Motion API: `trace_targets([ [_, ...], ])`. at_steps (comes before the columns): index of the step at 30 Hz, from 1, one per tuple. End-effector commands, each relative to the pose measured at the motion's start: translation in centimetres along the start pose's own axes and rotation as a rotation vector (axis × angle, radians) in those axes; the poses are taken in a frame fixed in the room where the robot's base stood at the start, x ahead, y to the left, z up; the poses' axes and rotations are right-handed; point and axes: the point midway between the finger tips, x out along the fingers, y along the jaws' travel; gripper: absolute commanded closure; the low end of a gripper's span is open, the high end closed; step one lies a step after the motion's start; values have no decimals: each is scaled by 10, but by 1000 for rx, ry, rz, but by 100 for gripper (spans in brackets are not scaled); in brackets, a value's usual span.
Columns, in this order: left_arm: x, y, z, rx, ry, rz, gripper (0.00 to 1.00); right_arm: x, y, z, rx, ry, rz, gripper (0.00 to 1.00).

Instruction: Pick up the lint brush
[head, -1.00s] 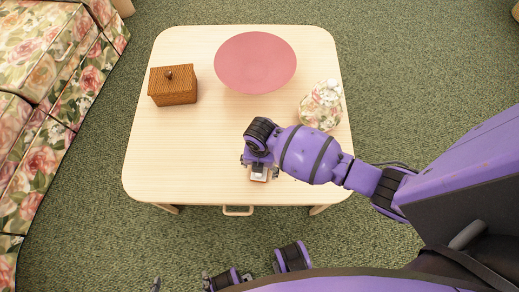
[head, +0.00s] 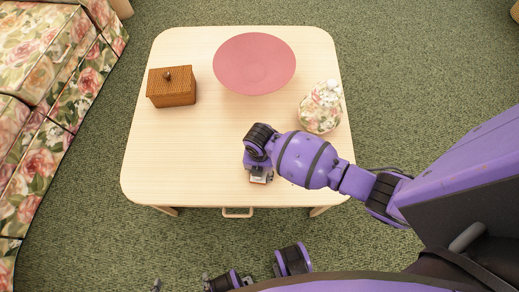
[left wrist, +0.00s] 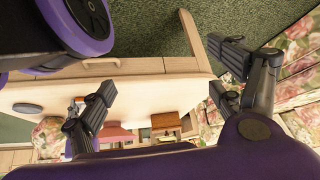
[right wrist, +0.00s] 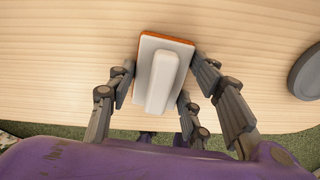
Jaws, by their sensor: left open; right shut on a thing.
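The lint brush (right wrist: 160,80) has a white handle block on a flat orange-edged base. In the right wrist view it sits between the fingers of my right gripper (right wrist: 170,95), which is shut on it, low over the table near its front edge. In the head view, my right gripper (head: 259,178) covers most of the brush. I cannot tell whether the brush touches the table. My left gripper (left wrist: 162,88) is open and empty, off the table's front side.
The pale wooden table (head: 190,150) holds a wicker box (head: 172,88), a pink plate (head: 254,64) and a floral egg-shaped object (head: 320,108). A dark grey disc (right wrist: 307,74) lies beside the brush. A floral sofa (head: 50,110) stands left. The table's left middle is clear.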

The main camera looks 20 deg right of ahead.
Motion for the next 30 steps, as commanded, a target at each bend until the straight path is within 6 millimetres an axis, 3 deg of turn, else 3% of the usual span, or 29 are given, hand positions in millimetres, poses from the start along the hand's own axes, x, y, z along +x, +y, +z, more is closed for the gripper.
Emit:
trace_targets([
  [8,-2,0,-1,0,-1,-1,15,-13,0,1,0,-1,1,81],
  [12,-7,-1,-8,1,7,-1,15,-38,0,-1,-3,-3,2,81],
  [20,-18,-3,-22,2,24,-6,15,-99,-10,-53,-4,-2,3,81],
  [24,-21,-5,-22,1,24,-9,15,-110,-18,-90,-4,1,1,81],
  [30,-23,-6,-23,1,25,-10,15,-124,-24,-123,-1,1,1,81],
])
